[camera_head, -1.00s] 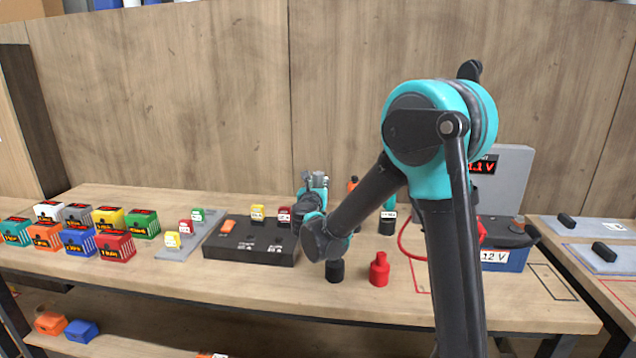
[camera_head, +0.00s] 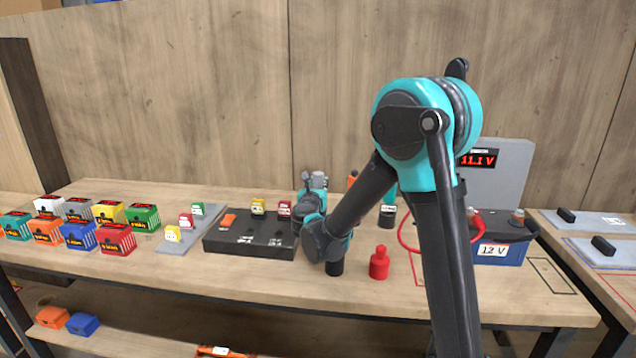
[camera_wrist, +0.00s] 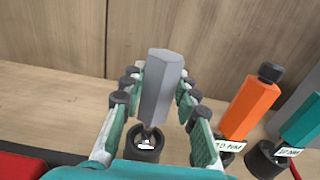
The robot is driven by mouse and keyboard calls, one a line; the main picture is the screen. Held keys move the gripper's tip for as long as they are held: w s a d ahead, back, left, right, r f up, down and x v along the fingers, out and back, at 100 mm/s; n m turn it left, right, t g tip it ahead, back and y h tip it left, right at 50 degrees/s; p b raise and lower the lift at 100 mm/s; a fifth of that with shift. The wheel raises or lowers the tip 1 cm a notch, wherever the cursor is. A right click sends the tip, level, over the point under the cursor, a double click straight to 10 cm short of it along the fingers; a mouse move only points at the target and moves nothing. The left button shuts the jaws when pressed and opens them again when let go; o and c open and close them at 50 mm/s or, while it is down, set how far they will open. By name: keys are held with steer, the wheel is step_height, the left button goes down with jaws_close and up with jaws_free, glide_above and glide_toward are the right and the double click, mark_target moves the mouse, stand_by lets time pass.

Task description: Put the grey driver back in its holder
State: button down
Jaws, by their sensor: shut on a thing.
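The grey driver (camera_wrist: 163,88) has a grey faceted handle and stands nearly upright, slightly tilted, in the wrist view. My gripper (camera_wrist: 158,84) is shut on its handle, with green fingers on both sides. The driver's thin shank points down at a round black holder (camera_wrist: 144,145) with a white label. I cannot tell whether the shank tip is inside the holder or just above it. In the head view, my gripper (camera_head: 314,190) is partly hidden behind my forearm, and the driver is not clear there.
An orange driver (camera_wrist: 251,106) and a teal driver (camera_wrist: 303,122) stand in holders close on the right. A red bottle-shaped thing (camera_head: 379,263) stands in front. A black box (camera_head: 250,246) and coloured blocks are on the left. A 12 V battery (camera_head: 500,252) is on the right.

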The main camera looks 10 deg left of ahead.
steer(key=shift+f, duration=0.2)
steer(key=c, duration=1.1)
jaws_free()
steer(key=shift+o, duration=0.2)
steer(key=s, duration=1.2)
steer(key=shift+a, duration=0.2)
